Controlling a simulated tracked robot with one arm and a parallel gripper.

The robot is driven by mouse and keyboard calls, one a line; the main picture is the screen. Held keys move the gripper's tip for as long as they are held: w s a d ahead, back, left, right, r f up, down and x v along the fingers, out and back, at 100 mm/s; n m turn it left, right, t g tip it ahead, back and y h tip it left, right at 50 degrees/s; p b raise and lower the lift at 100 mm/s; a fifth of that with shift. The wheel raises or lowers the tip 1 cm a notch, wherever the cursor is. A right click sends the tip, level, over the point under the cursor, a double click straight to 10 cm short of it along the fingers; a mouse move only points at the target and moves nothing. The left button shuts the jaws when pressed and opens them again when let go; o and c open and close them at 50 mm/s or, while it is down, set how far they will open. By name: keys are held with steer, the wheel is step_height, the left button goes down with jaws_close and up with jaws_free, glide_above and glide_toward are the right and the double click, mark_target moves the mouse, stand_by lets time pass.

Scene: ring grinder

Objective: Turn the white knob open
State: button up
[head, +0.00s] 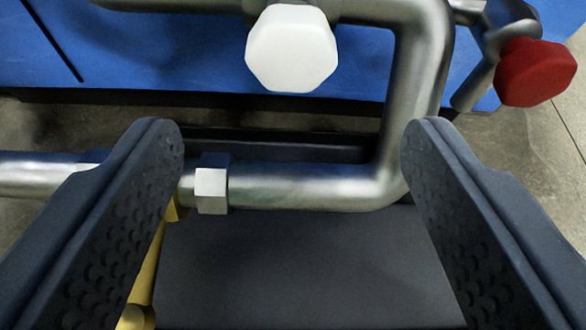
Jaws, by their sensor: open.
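The white knob (291,49) is an eight-sided cap on a metal pipe, at the top middle of the head view. Its stem is mostly hidden behind it. My gripper (292,150) is open and empty, with one dark, studded finger at the left and one at the right. The knob appears above the line between the fingertips, roughly centred between them. The fingers do not touch it.
A red knob (536,72) sits on a fitting at the right. A metal pipe (417,90) bends down and runs left across the view, with a hex nut (211,184) on it. A blue panel (160,55) lies behind. A yellow part (145,280) shows beside the left finger.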

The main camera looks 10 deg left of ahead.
steer(key=shift+v, duration=1.75)
